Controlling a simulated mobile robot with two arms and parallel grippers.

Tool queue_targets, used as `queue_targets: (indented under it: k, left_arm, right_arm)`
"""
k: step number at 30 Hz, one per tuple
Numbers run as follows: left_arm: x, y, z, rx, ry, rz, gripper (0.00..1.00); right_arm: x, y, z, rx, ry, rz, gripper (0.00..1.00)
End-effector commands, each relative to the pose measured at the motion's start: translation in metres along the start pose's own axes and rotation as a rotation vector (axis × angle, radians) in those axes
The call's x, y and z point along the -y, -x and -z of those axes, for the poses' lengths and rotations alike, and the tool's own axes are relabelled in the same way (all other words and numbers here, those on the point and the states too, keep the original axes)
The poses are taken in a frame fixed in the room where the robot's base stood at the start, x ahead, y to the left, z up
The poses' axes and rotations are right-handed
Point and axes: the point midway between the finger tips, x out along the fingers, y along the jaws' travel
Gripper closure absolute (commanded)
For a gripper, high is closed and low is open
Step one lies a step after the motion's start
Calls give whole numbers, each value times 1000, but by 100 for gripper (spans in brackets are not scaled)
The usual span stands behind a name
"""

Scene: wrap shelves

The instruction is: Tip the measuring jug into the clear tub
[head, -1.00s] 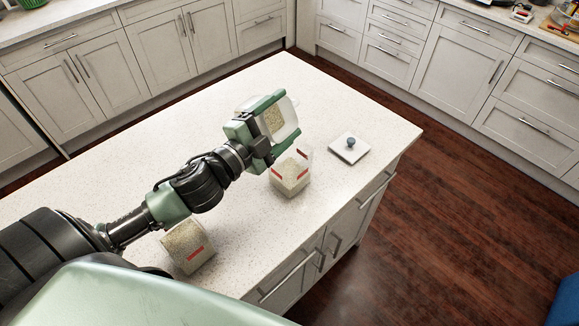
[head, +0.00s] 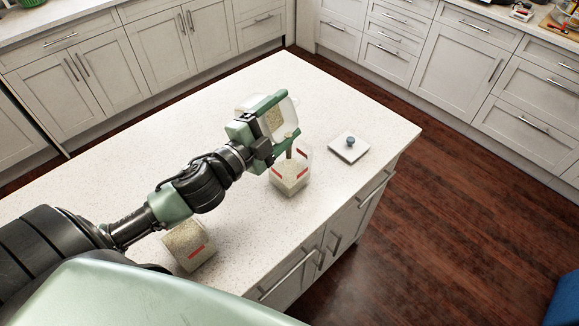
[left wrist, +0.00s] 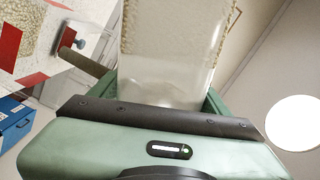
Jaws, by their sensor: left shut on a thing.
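My left gripper (head: 268,127) is shut on the clear measuring jug (head: 291,108), which holds tan grain. The jug is tilted, and a tan stream of grain falls from it toward the clear tub (head: 290,182). The tub stands on the counter just below, with red marks on its walls and grain inside. In the left wrist view the jug (left wrist: 168,60) fills the middle between my green fingers, with the stream at its left. Part of the tub (left wrist: 12,40) shows at the upper left. My right gripper is out of view.
A square white lid (head: 349,152) with a blue knob lies right of the tub, near the counter's edge. Another grain-filled container (head: 188,246) with a red mark stands near the front, close to my arm. The far-left counter (head: 130,180) is bare.

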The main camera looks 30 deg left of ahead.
Motion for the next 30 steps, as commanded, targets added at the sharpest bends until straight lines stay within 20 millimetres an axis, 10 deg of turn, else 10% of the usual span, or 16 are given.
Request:
queue_targets:
  k: [30]
  left_arm:
    - [1, 0, 2, -1, -39, 2, 96]
  right_arm:
    - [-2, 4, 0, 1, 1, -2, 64]
